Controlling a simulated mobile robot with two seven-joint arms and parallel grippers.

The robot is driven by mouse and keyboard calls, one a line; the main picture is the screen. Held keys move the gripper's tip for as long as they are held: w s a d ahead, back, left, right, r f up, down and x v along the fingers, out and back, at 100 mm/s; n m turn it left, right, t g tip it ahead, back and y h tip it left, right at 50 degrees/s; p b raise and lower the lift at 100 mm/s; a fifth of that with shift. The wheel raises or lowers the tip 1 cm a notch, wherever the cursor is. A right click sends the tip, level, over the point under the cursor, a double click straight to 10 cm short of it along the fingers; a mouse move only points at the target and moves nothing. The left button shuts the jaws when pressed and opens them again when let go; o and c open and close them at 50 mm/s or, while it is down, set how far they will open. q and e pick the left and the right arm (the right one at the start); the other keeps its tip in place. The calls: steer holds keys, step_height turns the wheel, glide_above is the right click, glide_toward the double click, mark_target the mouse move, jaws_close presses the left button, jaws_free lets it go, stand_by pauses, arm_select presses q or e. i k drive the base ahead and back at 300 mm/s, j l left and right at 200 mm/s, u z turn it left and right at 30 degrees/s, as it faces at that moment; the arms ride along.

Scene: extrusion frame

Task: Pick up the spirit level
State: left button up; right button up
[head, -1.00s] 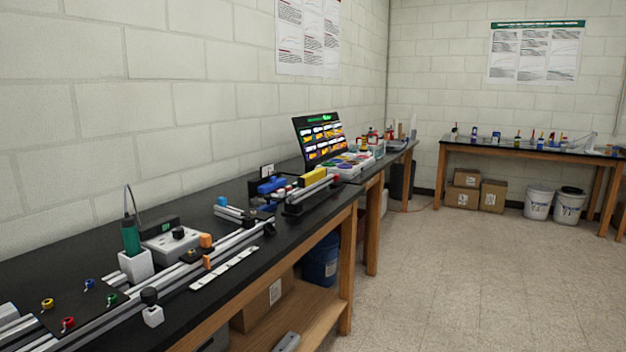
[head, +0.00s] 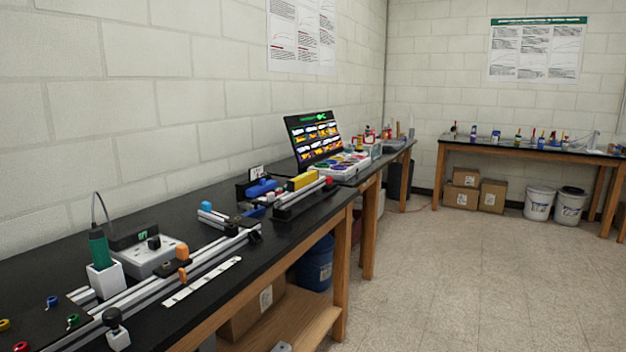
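A yellow block-like bar (head: 302,181), which looks like the spirit level, rests on top of a dark and silver rail assembly (head: 304,200) on the black-topped bench along the left wall. It is small in the view and I cannot make out any vial. A blue tool (head: 262,187) lies just left of it. Neither of my grippers shows in the head view.
The bench (head: 268,253) has silver rails (head: 190,275), a white strip (head: 203,282), a grey box (head: 150,257) and a green-handled tool (head: 98,247) nearer me. A laptop (head: 313,138) stands behind the yellow bar. The floor (head: 470,270) right of the bench is clear.

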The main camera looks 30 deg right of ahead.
mark_target(299, 183)
steer(key=i+l+z, duration=0.15)
steer(key=i+l, duration=0.25)
steer(key=l, duration=0.35)
steer(key=i+l+z, duration=0.1)
steer(key=i+l, duration=0.35)
steer(key=l, duration=0.3)
steer(key=i+l+z, duration=0.15)
steer(key=i+l, duration=0.35)
steer(key=l, duration=0.15)
steer(key=i+l+z, duration=0.15)
steer(key=i+l, duration=0.35)
steer(key=l, duration=0.1)
